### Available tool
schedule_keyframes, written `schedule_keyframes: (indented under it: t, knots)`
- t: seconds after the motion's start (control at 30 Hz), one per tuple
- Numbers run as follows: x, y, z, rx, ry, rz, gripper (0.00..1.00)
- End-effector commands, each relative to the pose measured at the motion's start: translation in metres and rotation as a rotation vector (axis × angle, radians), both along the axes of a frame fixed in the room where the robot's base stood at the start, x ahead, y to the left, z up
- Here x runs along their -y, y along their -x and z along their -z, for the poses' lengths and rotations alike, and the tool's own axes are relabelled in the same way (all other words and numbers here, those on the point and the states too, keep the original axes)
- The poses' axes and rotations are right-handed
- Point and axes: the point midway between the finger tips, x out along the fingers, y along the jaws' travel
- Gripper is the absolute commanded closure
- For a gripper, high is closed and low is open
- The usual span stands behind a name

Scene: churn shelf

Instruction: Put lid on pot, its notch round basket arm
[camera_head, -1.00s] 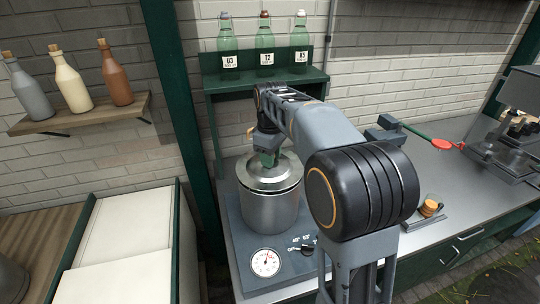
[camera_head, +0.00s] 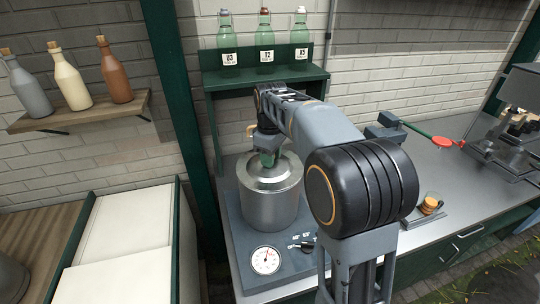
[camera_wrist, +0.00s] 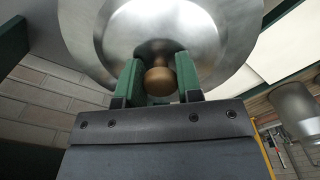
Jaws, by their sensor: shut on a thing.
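The metal pot (camera_head: 270,208) stands upright on a grey heating base at the left of the counter. The silver lid (camera_head: 284,178) is at the pot's mouth and looks level with its top, with no clear gap. My gripper (camera_head: 266,158) is above the lid. In the wrist view, its green fingers (camera_wrist: 159,80) are shut on either side of the lid's wooden knob (camera_wrist: 160,82). The lid's underside edge, its notch and the basket arm cannot be made out. A small tan piece (camera_head: 250,130) shows just behind my gripper; I cannot tell what it belongs to.
The base carries a round dial (camera_head: 265,260) and a dark knob (camera_head: 307,246). A green shelf (camera_head: 285,84) with several bottles stands behind. My arm hides the middle counter.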

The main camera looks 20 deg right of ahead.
Motion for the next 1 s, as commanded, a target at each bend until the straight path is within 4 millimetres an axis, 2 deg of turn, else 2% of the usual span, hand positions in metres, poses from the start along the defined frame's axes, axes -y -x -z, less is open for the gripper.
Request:
schedule_keyframes:
  t: [0.33,0.37,0.67,1.0]
  knots:
    - [0.0,-0.0001,-0.0002,0.001,0.0,0.0,0.99]
    - [0.0,-0.0001,-0.0002,0.001,0.0,0.0,0.66]
    - [0.0001,-0.0001,0.0001,0.001,0.0,0.0,0.38]
    - [0.0,0.0,0.0007,0.0,0.0,0.0,0.39]
